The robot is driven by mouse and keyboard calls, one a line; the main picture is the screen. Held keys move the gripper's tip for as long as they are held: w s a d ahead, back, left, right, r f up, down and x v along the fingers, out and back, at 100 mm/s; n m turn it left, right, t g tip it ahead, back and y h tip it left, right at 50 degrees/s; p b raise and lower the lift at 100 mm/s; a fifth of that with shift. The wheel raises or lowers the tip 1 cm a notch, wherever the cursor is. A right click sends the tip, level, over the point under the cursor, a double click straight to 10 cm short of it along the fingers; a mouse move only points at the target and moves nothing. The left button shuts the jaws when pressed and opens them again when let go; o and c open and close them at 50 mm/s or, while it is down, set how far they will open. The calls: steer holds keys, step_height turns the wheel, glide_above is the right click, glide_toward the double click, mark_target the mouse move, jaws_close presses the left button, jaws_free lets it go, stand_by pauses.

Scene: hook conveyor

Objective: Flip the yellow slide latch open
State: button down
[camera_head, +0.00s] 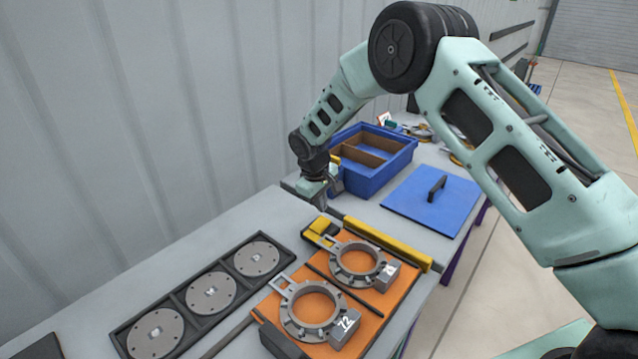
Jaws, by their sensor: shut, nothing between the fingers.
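A yellow latch part (317,230) sits at the back left corner of the orange board (377,318). A long yellow bar (388,244) runs along the back edge of that board. I cannot tell from this view whether the latch is open or closed. My gripper (328,207) points down just above and behind the yellow latch part, near the left end of the bar. It is shut and empty. The fingertips are small here, and I cannot tell whether they touch the latch.
Two grey ring clamps, one behind (357,264) and one in front (308,312), stand on the orange board. A dark tray (187,274) with round metal discs lies to the left. A blue divided bin (372,183) and a blue lid (431,204) with a handle are behind.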

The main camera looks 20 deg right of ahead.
mark_target(324, 222)
steer(key=shift+w+d+f+p, duration=0.15)
steer(key=shift+f+p, duration=0.15)
steer(key=shift+f, duration=0.45)
steer(key=shift+d+f+p, duration=0.1)
steer(key=shift+f+p, duration=0.15)
steer(key=shift+f, duration=0.5)
steer(key=shift+w+d+f+p, duration=0.15)
steer(key=shift+f+p, duration=0.15)
steer(key=shift+f, duration=0.45)
steer(key=shift+f, duration=0.1)
steer(key=shift+d+f+b, duration=0.2)
steer(key=shift+f+b, duration=0.05)
steer(key=shift+b, duration=0.1)
steer(key=shift+y, duration=0.3)
steer(key=shift+s+a, duration=0.1)
steer(key=shift+a, duration=0.1)
